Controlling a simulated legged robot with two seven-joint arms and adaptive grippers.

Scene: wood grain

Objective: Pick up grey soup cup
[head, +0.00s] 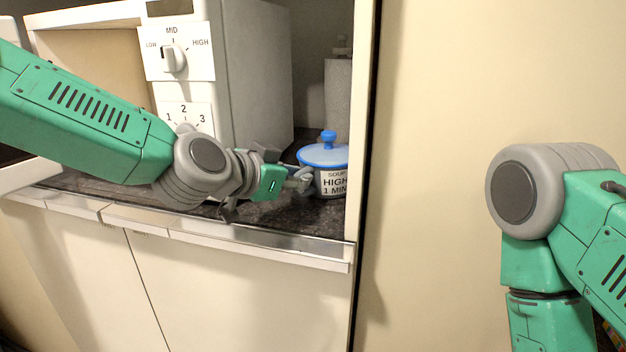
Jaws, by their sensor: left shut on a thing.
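The grey soup cup (334,183) stands upright on the dark counter at the right end of the niche. It has a blue-rimmed lid with a blue knob (328,137) and a label reading "SOUP HIGH 1 MIN". My left gripper (303,180) reaches in from the left and is shut on the cup's left side, at about its handle. The fingers partly hide that side. My right arm (545,230) is at the right, but its gripper is out of view.
A white microwave (258,75) with dials stands left of the cup. A paper towel roll (338,95) stands behind the cup. The cabinet side panel (362,130) is close on the cup's right. The counter's metal front edge (260,247) runs below.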

